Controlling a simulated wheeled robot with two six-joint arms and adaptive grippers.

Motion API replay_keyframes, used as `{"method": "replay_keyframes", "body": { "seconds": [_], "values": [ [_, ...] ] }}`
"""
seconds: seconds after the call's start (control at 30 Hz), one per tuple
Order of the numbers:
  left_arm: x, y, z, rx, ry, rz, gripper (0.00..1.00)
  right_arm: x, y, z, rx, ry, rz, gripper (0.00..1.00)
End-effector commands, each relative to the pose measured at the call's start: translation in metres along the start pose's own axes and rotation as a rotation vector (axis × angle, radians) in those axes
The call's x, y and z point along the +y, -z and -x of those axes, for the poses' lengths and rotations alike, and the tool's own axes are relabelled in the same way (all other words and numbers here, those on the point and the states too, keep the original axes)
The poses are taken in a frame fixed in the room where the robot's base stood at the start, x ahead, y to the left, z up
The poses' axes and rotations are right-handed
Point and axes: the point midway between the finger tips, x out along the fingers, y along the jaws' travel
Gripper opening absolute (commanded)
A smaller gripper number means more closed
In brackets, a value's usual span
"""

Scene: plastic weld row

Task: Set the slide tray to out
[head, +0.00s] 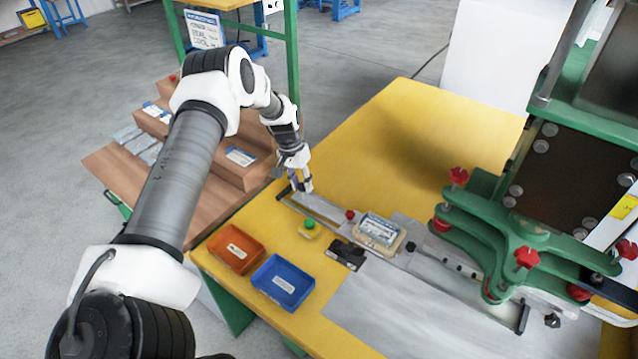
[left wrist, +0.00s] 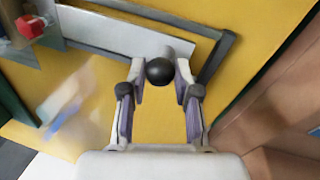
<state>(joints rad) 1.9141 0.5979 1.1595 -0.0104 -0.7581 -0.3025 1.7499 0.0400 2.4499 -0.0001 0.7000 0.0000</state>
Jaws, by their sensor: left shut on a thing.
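The slide tray, a long grey metal strip (head: 322,209), runs in a dark-edged track across the yellow table. In the left wrist view, its pale end (left wrist: 125,36) lies close to the track's dark end piece (left wrist: 216,58). A black ball knob (left wrist: 159,70) is at that end. My left gripper (head: 302,186) is at the track's left end and shut on the knob, which sits between its fingertips in the left wrist view (left wrist: 159,78). In the head view the gripper hides the knob. My right gripper is not in view.
A clear-topped part (head: 380,229) sits along the track, near a green button (head: 309,224) and a black block (head: 346,254). Orange (head: 236,249) and blue (head: 282,282) bins stand in front. A green press (head: 520,245) with red knobs stands right. Brown steps (head: 215,150) stand left.

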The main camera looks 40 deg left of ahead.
Motion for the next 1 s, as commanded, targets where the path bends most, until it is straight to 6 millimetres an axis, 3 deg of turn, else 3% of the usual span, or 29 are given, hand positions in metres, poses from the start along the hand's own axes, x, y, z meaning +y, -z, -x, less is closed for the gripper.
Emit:
{"method": "replay_keyframes", "body": {
  "seconds": [0.2,0.63,0.67,0.7,0.73,1.0],
  "values": [
    [-0.02,0.004,0.003,0.002,0.001,-0.001,0.0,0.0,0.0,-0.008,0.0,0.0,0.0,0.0],
    [-0.024,0.006,0.006,0.005,0.003,-0.001,0.0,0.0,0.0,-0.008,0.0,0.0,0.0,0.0],
    [-0.024,0.006,0.006,0.006,0.003,-0.001,0.38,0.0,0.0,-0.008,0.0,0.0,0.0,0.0],
    [-0.024,0.006,0.006,0.006,0.003,-0.001,0.52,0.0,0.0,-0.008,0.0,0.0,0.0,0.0],
    [-0.024,0.006,0.006,0.006,0.002,-0.001,0.56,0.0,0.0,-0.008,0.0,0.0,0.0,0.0],
    [-0.023,0.005,0.005,0.002,0.001,-0.001,0.56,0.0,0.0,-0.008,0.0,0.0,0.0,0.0]
  ]
}}
